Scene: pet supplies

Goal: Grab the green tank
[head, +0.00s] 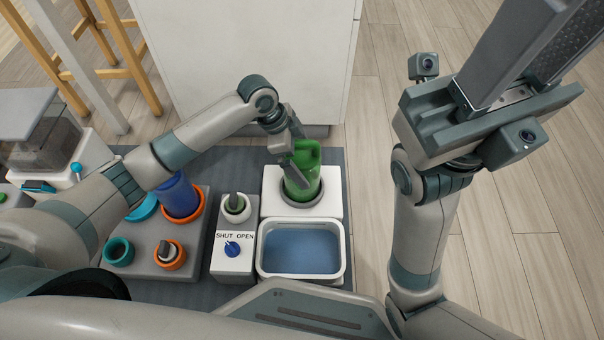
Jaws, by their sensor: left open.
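The green tank (303,170) stands upright in the dark round seat of a white block (330,195), right of centre in the head view. My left gripper (299,163) is open at the tank, with one finger near its top and the other low at its front left. I cannot tell whether the fingers touch it. My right gripper (515,65) is large at the upper right, away from the tank. Its fingertips run out of the picture.
A white basin of blue water (303,275) stands in front of the block. To its left are a SHUT/OPEN valve panel (232,263) with a blue knob, and a blue tank (179,196) in an orange ring. A white cabinet (250,60) stands behind. The wooden floor is clear at right.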

